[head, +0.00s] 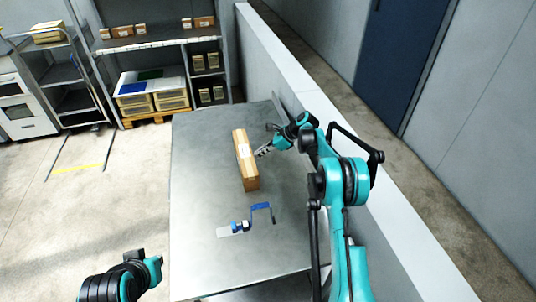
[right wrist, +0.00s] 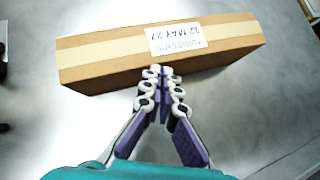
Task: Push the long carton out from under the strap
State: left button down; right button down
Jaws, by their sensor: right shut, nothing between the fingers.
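The long brown carton (head: 245,160) lies on the grey metal table in the head view, its length running away from me. In the right wrist view the carton (right wrist: 105,55) spans the upper part, with pale tape and a white label. A blue strap (head: 262,207) arches over the table nearer to me, apart from the carton's near end, and no carton shows under it. My right gripper (head: 263,151) is shut and empty at the carton's right side. Its fingertips (right wrist: 160,72) are at the carton's long side; I cannot tell whether they touch. My left gripper's fingers are not visible.
A blue and white fitting on a pale plate (head: 224,231) sits left of the strap. The table (head: 205,180) is clear left of the carton. A low wall (head: 310,95) runs along the table's right side. Shelves with boxes (head: 160,42) stand behind.

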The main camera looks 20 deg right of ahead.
jog(key=shift+w+a, duration=0.1)
jog(key=shift+a, duration=0.1)
jog(key=w+a, duration=0.6)
jog(key=a, duration=0.7)
